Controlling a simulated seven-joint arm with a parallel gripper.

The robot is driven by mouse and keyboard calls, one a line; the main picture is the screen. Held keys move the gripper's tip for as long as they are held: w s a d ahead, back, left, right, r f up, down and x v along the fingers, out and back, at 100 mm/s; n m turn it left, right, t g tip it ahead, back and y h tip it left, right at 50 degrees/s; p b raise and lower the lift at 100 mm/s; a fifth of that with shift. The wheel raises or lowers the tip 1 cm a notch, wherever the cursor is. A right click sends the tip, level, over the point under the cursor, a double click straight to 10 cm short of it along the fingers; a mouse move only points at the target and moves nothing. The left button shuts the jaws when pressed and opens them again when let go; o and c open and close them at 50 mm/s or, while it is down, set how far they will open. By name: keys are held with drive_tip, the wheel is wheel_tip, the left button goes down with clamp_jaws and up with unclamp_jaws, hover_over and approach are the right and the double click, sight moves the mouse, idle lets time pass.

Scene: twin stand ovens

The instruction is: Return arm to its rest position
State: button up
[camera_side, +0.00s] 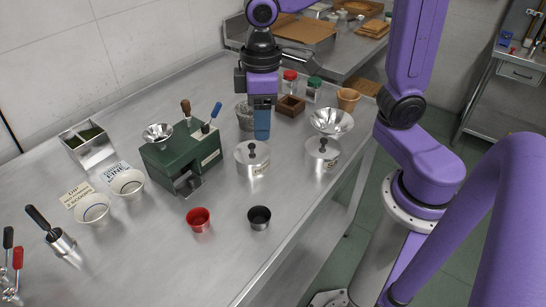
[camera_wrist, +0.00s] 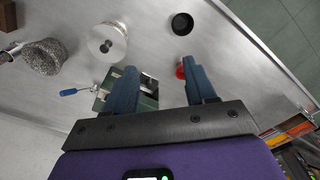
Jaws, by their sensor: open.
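My purple arm reaches over the steel bench in the side view. My gripper (camera_side: 262,128) points down above the bench, beside the green grinder-like machine (camera_side: 180,158) and behind a lidded metal pot (camera_side: 252,160). In the wrist view the two blue fingers of my gripper (camera_wrist: 163,84) stand wide apart with nothing held between them. The green machine lies partly hidden beyond the fingers, and a red cup (camera_wrist: 180,70) shows beside the right finger.
A second lidded pot (camera_side: 322,155), a metal funnel (camera_side: 332,121), a red cup (camera_side: 199,219) and a black cup (camera_side: 259,217) stand nearby. White bowls (camera_side: 92,209) and tools are at left. Jars (camera_side: 289,82) and a wooden box (camera_side: 290,106) stand behind. The bench's front middle is clear.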

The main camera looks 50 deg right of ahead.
drive_tip(key=s+d+f+n, duration=0.2)
drive_tip(key=s+d, duration=0.1)
drive_tip(key=s, duration=0.4)
drive_tip(key=s+d+f+n, duration=0.2)
drive_tip(key=s+d, duration=0.2)
drive_tip(key=s, duration=0.4)
drive_tip(key=shift+s, duration=0.15)
drive_tip(key=shift+c, duration=0.4)
